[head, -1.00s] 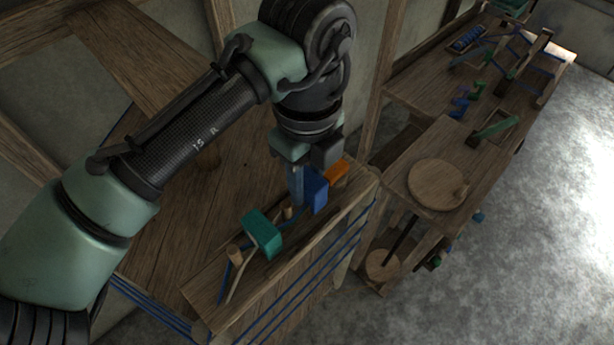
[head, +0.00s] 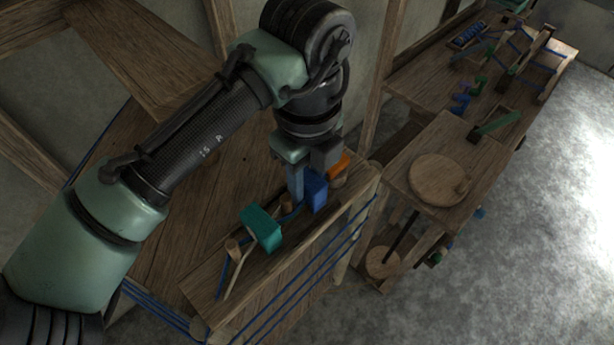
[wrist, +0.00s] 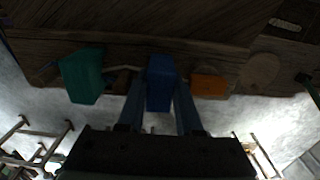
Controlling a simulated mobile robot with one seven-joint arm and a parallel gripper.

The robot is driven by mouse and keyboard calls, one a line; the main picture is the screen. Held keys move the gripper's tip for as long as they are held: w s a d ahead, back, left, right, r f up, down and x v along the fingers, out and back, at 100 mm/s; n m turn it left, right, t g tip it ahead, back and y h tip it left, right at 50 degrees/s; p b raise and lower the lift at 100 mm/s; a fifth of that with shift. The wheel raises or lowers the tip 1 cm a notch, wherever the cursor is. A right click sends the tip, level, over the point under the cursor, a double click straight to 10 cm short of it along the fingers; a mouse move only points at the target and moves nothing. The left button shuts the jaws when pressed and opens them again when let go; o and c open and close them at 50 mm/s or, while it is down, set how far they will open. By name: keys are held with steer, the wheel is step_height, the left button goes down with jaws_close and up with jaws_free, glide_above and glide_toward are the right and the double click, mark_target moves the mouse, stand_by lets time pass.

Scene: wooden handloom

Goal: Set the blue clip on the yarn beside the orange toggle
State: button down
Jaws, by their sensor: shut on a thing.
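The blue clip (head: 316,190) is between the fingers of my gripper (head: 300,192), which is shut on it just above the wooden beam (head: 215,308). In the wrist view the blue clip (wrist: 160,84) sits between both fingers, with the orange toggle (wrist: 209,85) to its right and a small gap between them. In the head view the orange toggle (head: 339,164) is just behind the clip, partly covered by my gripper. Whether the clip touches the yarn is hidden.
A teal block (head: 262,228) stands on the beam to the left of the clip, near a wooden peg (head: 233,250). A second bench with a round wooden disc (head: 437,184) stands to the right. The concrete floor (head: 500,240) is clear.

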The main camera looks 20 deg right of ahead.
steer(key=shift+c, duration=1.8)
jaws_free()
steer(key=shift+o, duration=0.7)
step_height(320, 180, up, 2)
steer(key=shift+w+r+p, duration=0.1)
steer(key=shift+r+p, duration=0.15)
steer(key=shift+p, duration=0.85)
step_height(320, 180, up, 2)
steer(key=shift+d+r+p, duration=0.1)
steer(key=shift+p, duration=0.75)
steer(key=shift+a+r+p, duration=0.25)
steer(key=shift+r+p, duration=0.8)
steer(key=shift+r, duration=0.2)
steer(key=shift+d, duration=0.2)
